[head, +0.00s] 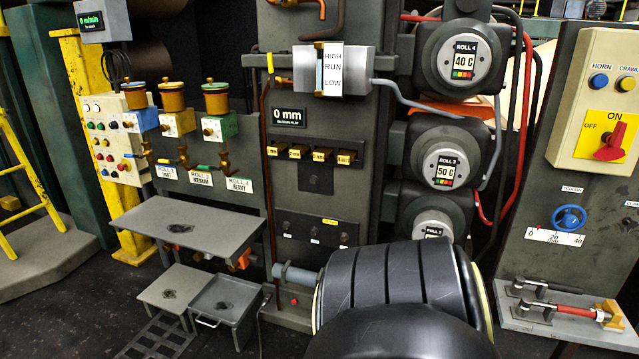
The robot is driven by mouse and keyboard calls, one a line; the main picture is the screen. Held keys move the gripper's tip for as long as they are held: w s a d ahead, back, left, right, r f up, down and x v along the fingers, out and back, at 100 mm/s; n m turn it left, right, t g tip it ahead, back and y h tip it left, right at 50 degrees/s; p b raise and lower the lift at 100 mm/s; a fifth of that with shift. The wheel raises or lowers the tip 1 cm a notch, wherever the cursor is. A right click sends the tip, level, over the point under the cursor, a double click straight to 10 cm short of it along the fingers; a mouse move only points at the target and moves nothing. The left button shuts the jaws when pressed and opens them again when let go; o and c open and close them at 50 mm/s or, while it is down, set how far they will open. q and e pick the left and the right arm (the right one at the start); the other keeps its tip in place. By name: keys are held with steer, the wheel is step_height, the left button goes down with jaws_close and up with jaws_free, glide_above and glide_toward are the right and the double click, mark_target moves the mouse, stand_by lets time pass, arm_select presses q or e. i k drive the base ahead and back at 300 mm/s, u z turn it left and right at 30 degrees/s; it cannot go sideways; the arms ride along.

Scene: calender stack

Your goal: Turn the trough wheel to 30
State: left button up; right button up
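The trough wheel appears to be the small blue handwheel (568,219) on the grey panel at the right of the head view. Just below it is a white scale plate (554,237) marked 0, 20 and 40. A small red mark shows near the 0 end of the scale. Neither of my grippers shows in the head view, and nothing touches the wheel.
A large black roll (390,283) fills the lower middle, left of the wheel's panel. Above the wheel is a cream box (601,103) with a red ON/OFF switch (611,141). A grey table (182,229) stands at left.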

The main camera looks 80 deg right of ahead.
mark_target(570, 221)
steer(key=z, duration=2.15)
